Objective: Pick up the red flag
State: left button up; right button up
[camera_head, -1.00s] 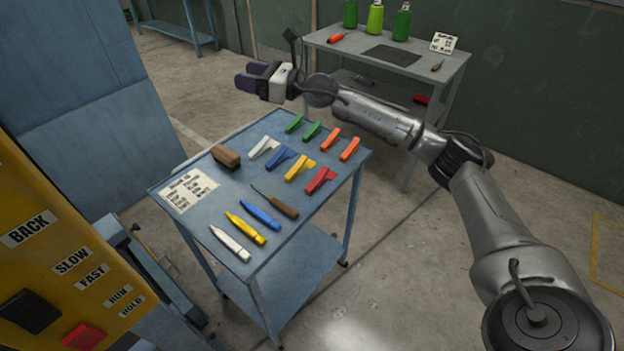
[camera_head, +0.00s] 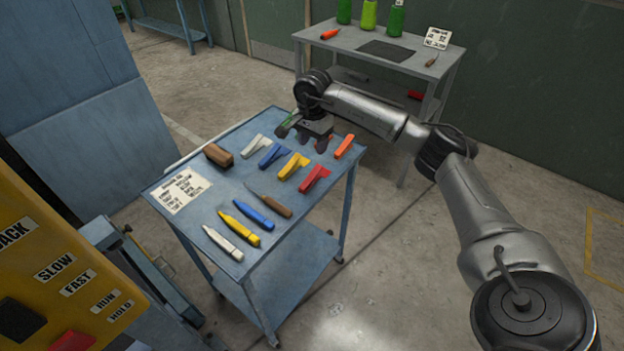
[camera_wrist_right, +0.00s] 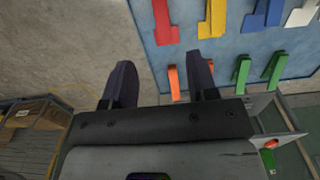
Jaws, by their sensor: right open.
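The red flag (camera_head: 315,178) lies on the blue cart top (camera_head: 183,228) near its right edge, at the end of a row with a yellow, a blue and a white flag. It also shows at the top of the right wrist view (camera_wrist_right: 164,22), partly cut by the frame edge. My right gripper (camera_head: 310,141) is open and points down over the back of the cart, apart from the red flag. In the right wrist view its fingers (camera_wrist_right: 160,82) are spread, with an orange clip (camera_wrist_right: 174,82) seen between them. My left gripper is not in view.
Green clips (camera_wrist_right: 241,73) and orange clips lie behind the flags, partly hidden by my right gripper. The yellow flag (camera_head: 293,166) is just left of the red one. A grey table (camera_head: 440,62) stands behind.

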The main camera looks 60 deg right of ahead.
aim_at(312, 175)
notch_tip(312, 175, down, 8)
jog(key=shift+f+b, duration=0.25)
jog(key=shift+b, duration=0.45)
notch_tip(312, 175, down, 4)
jog(key=shift+f+b, duration=0.2)
jog(key=shift+b, duration=0.3)
jog(key=shift+a+f, duration=0.1)
jog(key=shift+f, duration=0.2)
jog(key=shift+w, duration=0.1)
jog(key=shift+c, duration=0.3)
jog(key=c, duration=0.7)
jog(key=shift+c, duration=0.4)
jog(key=shift+r, duration=0.1)
